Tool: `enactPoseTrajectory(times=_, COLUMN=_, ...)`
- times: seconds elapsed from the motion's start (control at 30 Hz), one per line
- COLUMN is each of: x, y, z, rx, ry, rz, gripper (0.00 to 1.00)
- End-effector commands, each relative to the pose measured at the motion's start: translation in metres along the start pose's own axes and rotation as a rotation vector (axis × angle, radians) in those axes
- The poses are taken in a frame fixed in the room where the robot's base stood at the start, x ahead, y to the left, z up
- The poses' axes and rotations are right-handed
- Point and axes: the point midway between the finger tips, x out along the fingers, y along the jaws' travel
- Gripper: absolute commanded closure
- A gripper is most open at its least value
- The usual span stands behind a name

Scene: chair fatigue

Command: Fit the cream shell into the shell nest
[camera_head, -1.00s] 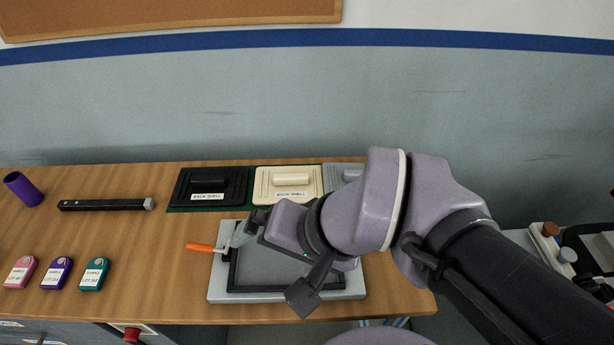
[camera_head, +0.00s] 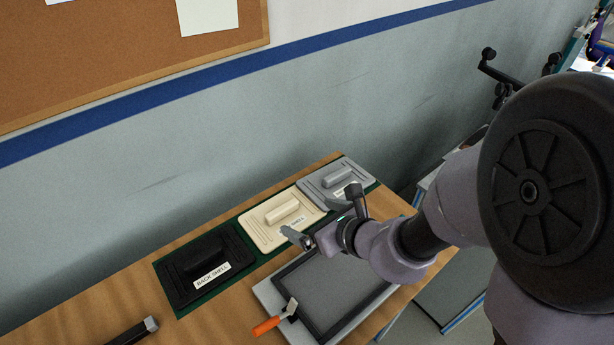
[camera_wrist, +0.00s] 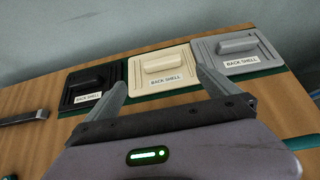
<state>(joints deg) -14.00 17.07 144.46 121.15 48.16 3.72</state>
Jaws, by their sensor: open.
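The cream shell (camera_head: 265,231) lies on a green mat (camera_head: 246,269) between a black shell and a grey shell. It has a raised bar handle and a label, and it also shows in the wrist view (camera_wrist: 151,79). My gripper (camera_head: 318,217) is open and empty, at the near side of the cream shell. In the wrist view its two fingers (camera_wrist: 161,88) point toward the shell, apart from its handle. The shell nest (camera_head: 335,288) is a grey plate with a dark-framed recess, in front of the shells, with nothing seen in it. My arm hides part of it.
The black shell (camera_head: 203,267) is left of the cream one, the grey shell (camera_head: 336,180) right. An orange-handled clamp (camera_head: 268,325) stands at the nest's left edge. A black bar tool (camera_head: 133,333) lies at the lower left. The wall is behind the table.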

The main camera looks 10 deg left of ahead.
Motion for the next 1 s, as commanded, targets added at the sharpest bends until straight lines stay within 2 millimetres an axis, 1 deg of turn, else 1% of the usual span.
enactPoseTrajectory(times=0.03, x=0.018, y=0.002, z=-0.005, rx=-0.002, ry=0.001, rz=0.004, gripper=0.00)
enactPoseTrajectory(times=0.1, x=0.040, y=0.002, z=-0.005, rx=-0.004, ry=-0.001, rz=0.005, gripper=0.00)
enactPoseTrajectory(times=0.23, x=0.077, y=0.001, z=-0.004, rx=-0.004, ry=-0.002, rz=0.003, gripper=0.00)
enactPoseTrajectory(times=0.3, x=0.092, y=0.001, z=-0.004, rx=-0.004, ry=-0.001, rz=0.003, gripper=0.00)
enactPoseTrajectory(times=0.47, x=0.111, y=0.001, z=-0.003, rx=-0.003, ry=-0.002, rz=0.002, gripper=0.00)
enactPoseTrajectory(times=0.6, x=0.140, y=-0.001, z=-0.013, rx=-0.005, ry=-0.002, rz=0.002, gripper=0.00)
enactPoseTrajectory(times=0.63, x=0.145, y=-0.001, z=-0.012, rx=-0.005, ry=-0.002, rz=0.002, gripper=0.00)
enactPoseTrajectory(times=0.7, x=0.154, y=-0.001, z=-0.010, rx=-0.004, ry=-0.003, rz=0.002, gripper=0.00)
enactPoseTrajectory(times=0.77, x=0.158, y=-0.001, z=-0.009, rx=-0.004, ry=-0.002, rz=0.001, gripper=0.00)
enactPoseTrajectory(times=0.97, x=0.158, y=-0.001, z=-0.008, rx=-0.004, ry=-0.003, rz=0.001, gripper=0.00)
enactPoseTrajectory(times=1.0, x=0.158, y=-0.001, z=-0.008, rx=-0.004, ry=-0.003, rz=0.001, gripper=0.08)
